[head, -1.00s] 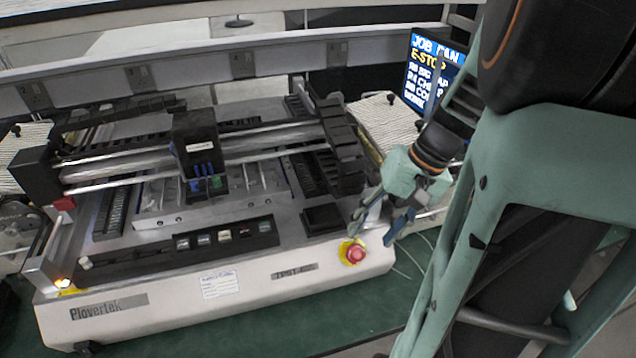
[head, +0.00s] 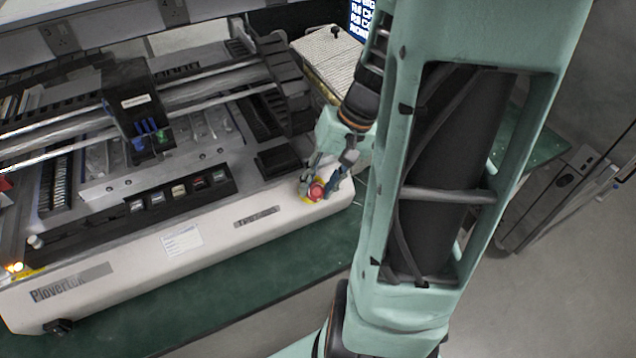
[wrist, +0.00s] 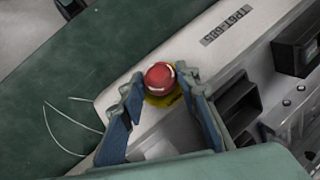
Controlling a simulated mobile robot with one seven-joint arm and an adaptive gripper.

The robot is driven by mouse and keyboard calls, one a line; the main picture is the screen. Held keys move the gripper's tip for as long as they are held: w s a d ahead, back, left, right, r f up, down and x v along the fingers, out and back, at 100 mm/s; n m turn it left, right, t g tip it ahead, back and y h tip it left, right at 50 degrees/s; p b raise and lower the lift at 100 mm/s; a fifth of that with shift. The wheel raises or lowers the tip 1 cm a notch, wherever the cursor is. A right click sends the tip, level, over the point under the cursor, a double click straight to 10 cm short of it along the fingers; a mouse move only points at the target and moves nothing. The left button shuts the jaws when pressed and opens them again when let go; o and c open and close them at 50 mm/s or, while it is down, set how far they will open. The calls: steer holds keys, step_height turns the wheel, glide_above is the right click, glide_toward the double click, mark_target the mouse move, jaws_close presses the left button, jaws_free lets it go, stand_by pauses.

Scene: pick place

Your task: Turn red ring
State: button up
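The red ring is the round red knob (head: 316,191) on a yellow base at the front right corner of the white machine (head: 215,237). In the wrist view the red knob (wrist: 160,77) shows from above with its yellow plate (wrist: 166,99) partly visible. My gripper (head: 322,183) is at the knob in the head view. In the wrist view my gripper (wrist: 158,88) is open, with one finger on each side of the knob. The fingertips appear close to the knob; I cannot tell whether they touch it.
The machine carries a black gantry head (head: 135,103) and a row of buttons (head: 180,190). The green table (head: 215,290) is clear in front. A loose pale wire (wrist: 70,118) lies on the table beside the machine. A screen (head: 361,20) stands behind.

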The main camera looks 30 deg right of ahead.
steer(key=c, duration=0.4)
steer(key=m, duration=0.1)
steer(key=y+b, duration=0.1)
steer(key=m+t+y+b, duration=0.1)
steer(key=shift+d+f+m, duration=0.25)
steer(key=shift+m, duration=0.05)
steer(key=shift+s+d+m+t+y+b, duration=0.1)
steer(key=shift+s+m+t+y+b, duration=0.1)
steer(key=shift+m+t+y+b, duration=1.25)
steer(key=shift+m, duration=0.35)
steer(key=o, duration=1.1)
steer(key=shift+o, duration=0.2)
